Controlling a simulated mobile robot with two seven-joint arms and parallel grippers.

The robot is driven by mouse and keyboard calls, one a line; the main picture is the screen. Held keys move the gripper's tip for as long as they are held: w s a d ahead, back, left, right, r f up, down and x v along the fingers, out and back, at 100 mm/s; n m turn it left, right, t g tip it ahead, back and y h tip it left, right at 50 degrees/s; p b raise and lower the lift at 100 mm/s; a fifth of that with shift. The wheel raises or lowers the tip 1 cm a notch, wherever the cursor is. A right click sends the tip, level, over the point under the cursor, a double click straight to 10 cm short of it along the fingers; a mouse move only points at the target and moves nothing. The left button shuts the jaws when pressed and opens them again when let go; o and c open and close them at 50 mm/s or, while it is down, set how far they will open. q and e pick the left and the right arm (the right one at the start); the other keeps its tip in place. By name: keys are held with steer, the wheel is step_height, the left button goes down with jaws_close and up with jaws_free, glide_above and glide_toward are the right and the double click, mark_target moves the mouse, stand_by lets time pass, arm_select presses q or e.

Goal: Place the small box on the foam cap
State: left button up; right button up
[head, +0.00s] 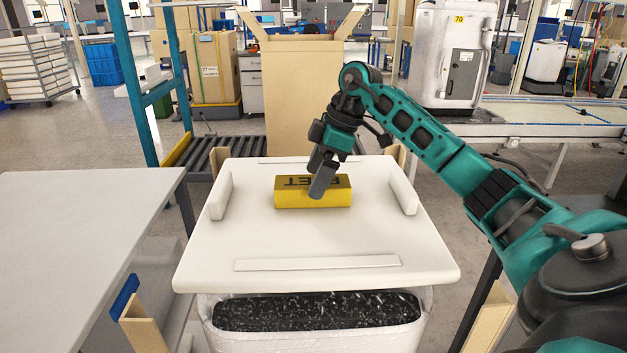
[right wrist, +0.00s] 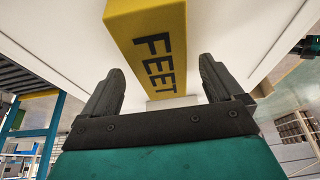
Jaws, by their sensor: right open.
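The small box (head: 335,195) is yellow with dark lettering and lies on the white foam cap (head: 320,230) near its middle. My right gripper (head: 320,180) is at the box, in front of part of it in the head view. In the right wrist view the box (right wrist: 150,45) reads "FEET" and lies beyond the open fingers of the right gripper (right wrist: 162,85). The fingers stand apart with a gap between them, and nothing is clamped. My left gripper does not show in either view.
The foam cap has raised ridges, and a wrapped bin with dark contents (head: 318,311) is below it. A grey table (head: 80,240) stands at left. Behind are a roller conveyor (head: 225,150) and an open cardboard box (head: 303,90). A blue-green post (head: 135,85) rises at left.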

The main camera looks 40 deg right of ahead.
steer(key=p+v, duration=0.1)
steer(key=v, duration=0.8)
steer(key=shift+r, duration=0.3)
